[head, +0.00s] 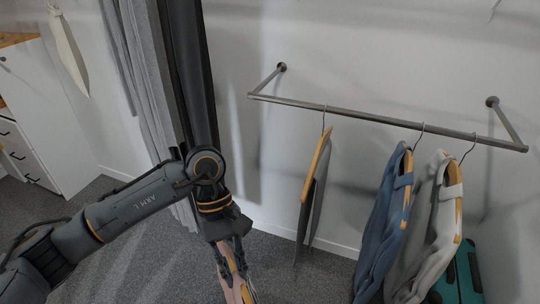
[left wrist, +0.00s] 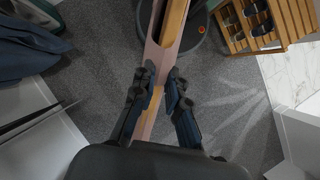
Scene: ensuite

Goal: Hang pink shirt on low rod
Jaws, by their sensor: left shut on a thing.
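My left gripper (head: 230,258) is shut on the pink shirt (head: 233,291) and its wooden hanger (head: 229,256), at the bottom of the head view, left of and below the rod. In the left wrist view the gripper's fingers (left wrist: 160,90) close on the pink shirt (left wrist: 164,52) and the wooden hanger (left wrist: 175,20) from both sides. The metal low rod (head: 375,117) is fixed to the wall by two brackets. The shirt's lower part is cut off in the head view. My right gripper is not in view.
A grey garment on a wooden hanger (head: 316,180), a blue garment (head: 385,225) and a light grey garment (head: 425,235) hang from the rod. Bare rod lies between them. A teal case (head: 462,275) stands below at right. A grey curtain (head: 150,80) hangs behind my arm.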

